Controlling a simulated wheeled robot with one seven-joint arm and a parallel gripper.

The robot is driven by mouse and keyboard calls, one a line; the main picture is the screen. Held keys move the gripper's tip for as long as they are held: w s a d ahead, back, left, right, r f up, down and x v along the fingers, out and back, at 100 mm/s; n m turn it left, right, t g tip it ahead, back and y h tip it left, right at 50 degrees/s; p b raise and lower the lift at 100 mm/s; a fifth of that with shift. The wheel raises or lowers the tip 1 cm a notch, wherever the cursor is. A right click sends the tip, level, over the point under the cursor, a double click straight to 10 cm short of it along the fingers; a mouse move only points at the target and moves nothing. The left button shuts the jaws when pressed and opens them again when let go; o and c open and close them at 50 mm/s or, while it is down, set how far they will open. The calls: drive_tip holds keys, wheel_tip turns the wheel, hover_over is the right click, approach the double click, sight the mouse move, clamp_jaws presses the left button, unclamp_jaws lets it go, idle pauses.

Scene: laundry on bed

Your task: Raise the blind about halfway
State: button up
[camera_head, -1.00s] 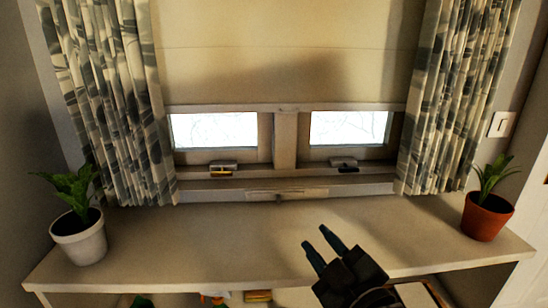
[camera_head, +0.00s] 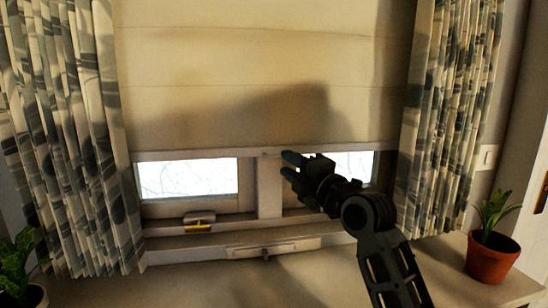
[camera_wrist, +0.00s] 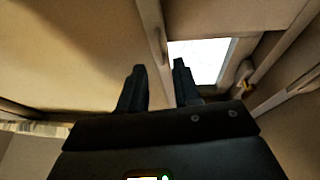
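The beige blind (camera_head: 200,60) hangs down over most of the window, with a pale bottom rail (camera_head: 190,154). Bright glass shows below the rail. My gripper (camera_head: 288,165) is raised at the rail, a little right of its middle. In the wrist view the fingers of my gripper (camera_wrist: 159,70) are apart, with the bottom rail (camera_wrist: 153,35) running between them in the picture. The blind's cloth (camera_wrist: 85,50) is on the left and the glass on the right. I cannot tell whether either finger touches the rail.
Patterned curtains hang at the left (camera_head: 75,130) and right (camera_head: 450,120) of the window. Window latches sit on the frame, one with a yellow part (camera_head: 199,222). A plant in an orange pot (camera_head: 491,257) stands on the shelf at right, another plant (camera_head: 18,265) at left.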

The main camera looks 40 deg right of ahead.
drive_tip(key=p+x, duration=0.1)
drive_tip(key=x, duration=0.3)
drive_tip(key=shift+w, duration=0.4)
clamp_jaws()
idle(1.1)
